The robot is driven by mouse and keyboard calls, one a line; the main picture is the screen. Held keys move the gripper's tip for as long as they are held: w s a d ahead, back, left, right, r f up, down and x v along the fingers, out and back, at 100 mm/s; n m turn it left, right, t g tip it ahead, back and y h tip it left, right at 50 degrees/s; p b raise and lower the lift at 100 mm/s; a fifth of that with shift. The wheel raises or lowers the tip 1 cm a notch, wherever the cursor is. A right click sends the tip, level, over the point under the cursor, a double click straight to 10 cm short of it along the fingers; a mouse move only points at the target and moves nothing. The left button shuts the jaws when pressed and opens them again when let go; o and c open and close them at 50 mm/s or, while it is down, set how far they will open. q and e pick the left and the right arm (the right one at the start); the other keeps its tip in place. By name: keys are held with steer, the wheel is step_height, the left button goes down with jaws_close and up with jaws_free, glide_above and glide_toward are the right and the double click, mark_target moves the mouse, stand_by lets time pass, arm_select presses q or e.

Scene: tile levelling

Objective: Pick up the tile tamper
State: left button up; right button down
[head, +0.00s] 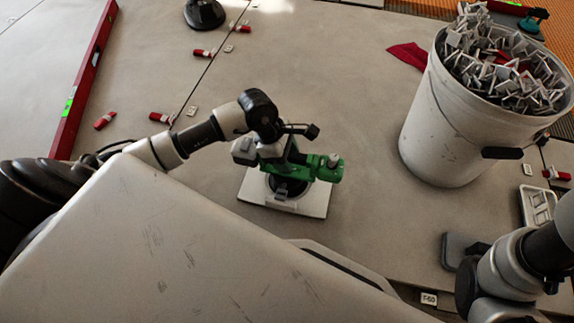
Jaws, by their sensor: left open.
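The tile tamper (325,170) has a green body on a black round mount and a flat white base plate (257,196). It stands upright on the floor tiles in the middle of the head view. My left gripper (285,150) is over the tamper's top, pointing down, and is open. My left wrist hides part of the tamper's upper body, and I cannot tell whether the fingers touch it. My right arm comes in at the lower right, away from the tamper; its fingers do not show clearly.
A white bucket (430,130) full of grey clips stands at the right, with a red cloth (408,54) behind it. A red level (84,80) lies at the left. Red wedges (161,117) and small clips line the tile joints. A grey tray (538,205) lies at the right.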

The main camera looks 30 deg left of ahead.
arm_select(q)
steer(key=shift+f, duration=0.3)
stand_by(0.4)
jaws_close()
steer(key=shift+r, duration=0.1)
